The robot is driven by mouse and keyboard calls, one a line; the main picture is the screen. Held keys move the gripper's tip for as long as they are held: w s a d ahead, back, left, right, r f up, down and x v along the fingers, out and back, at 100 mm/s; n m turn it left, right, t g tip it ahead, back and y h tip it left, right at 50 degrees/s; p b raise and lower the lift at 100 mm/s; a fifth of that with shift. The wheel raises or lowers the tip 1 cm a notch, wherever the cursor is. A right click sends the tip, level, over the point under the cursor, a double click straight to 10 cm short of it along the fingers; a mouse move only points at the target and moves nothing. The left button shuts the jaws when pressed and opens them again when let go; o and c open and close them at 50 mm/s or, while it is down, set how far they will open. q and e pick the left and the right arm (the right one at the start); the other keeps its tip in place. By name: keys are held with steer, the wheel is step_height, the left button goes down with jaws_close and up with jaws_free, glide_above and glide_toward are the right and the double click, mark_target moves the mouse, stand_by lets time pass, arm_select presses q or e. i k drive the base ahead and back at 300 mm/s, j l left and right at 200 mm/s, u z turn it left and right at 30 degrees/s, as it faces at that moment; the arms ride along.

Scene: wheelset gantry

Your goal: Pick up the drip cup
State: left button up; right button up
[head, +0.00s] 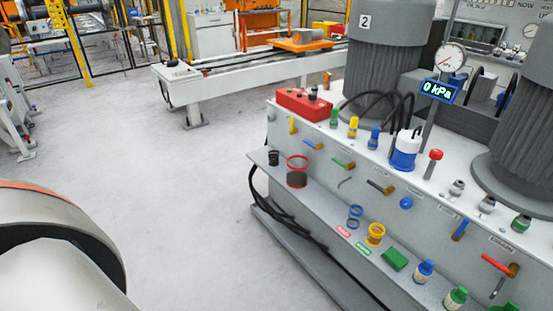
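No object is labelled as the drip cup, and I cannot tell for sure which one it is. A dark round cup with a red rim (297,178) stands on the low front shelf, at its left part. A smaller black cup-like piece (273,159) stands just left of it. A blue and white container (404,154) stands on the upper bench top. Neither of my grippers is in view; only a part of my own arm shows at the lower left.
The shelf (332,236) also holds blue rings (355,211), a yellow cup-like piece (376,234), a green block (394,260) and small bottles (424,271). Valve handles stick out above it. Black hoses (285,220) hang below. The floor (165,190) left of the bench is clear.

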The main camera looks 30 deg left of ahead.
mark_target(274, 157)
steer(key=i+j, duration=0.15)
steer(key=j, duration=0.2)
steer(key=i+j, duration=0.15)
steer(key=j, duration=0.2)
steer(key=i+j, duration=0.15)
steer(key=j, duration=0.2)
steer(key=i+j, duration=0.15)
steer(key=j, duration=0.2)
steer(key=i+j, duration=0.15)
steer(key=j, duration=0.2)
